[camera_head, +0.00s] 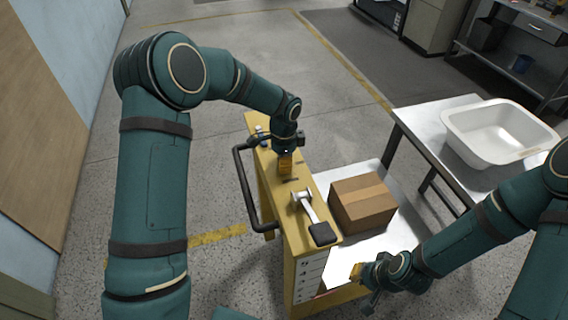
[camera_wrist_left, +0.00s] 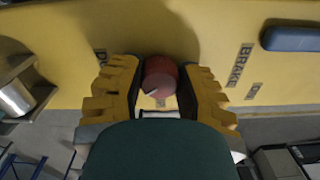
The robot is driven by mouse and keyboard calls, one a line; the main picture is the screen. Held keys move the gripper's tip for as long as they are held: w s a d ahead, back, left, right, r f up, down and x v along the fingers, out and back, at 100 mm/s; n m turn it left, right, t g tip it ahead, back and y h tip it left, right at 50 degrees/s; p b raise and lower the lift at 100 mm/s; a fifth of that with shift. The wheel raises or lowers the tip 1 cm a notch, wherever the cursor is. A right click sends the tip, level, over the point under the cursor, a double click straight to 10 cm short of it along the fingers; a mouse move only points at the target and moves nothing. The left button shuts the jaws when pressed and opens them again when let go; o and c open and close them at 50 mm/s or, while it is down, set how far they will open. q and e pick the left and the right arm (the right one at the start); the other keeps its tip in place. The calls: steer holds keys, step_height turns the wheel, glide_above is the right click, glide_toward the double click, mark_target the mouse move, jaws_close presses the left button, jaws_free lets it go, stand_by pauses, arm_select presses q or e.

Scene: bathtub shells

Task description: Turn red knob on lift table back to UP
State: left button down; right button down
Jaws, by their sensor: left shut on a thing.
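The yellow lift table (camera_head: 285,222) stands in the middle of the head view. The red knob (camera_wrist_left: 160,77) shows on its yellow panel in the left wrist view, between the two fingers of my left gripper (camera_wrist_left: 154,88), which is shut on it. A label (camera_wrist_left: 100,57) left of the knob is partly covered by a finger. In the head view my left gripper (camera_head: 286,163) is over the far part of the yellow panel and hides the knob. My right gripper (camera_head: 357,272) is low beside the table's near right corner; its finger gap is not clear.
A black handle (camera_head: 243,190) runs along the table's left side. A lever with a black pad (camera_head: 322,233) sits on the panel. A cardboard box (camera_head: 362,203) rests on the white platform. A blue brake lever (camera_wrist_left: 295,38) is right of the knob. A white tub (camera_head: 500,133) stands on a side table.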

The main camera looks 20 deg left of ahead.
arm_select(q)
steer(key=n+b, duration=0.1)
steer(key=n, duration=0.4)
steer(key=shift+s+f+n+b, duration=0.1)
steer(key=shift+n+b, duration=0.5)
steer(key=shift+n, duration=1.8)
steer(key=shift+s, duration=0.1)
steer(key=c, duration=0.6)
jaws_free()
steer(key=shift+o, duration=0.2)
step_height(320, 180, up, 12)
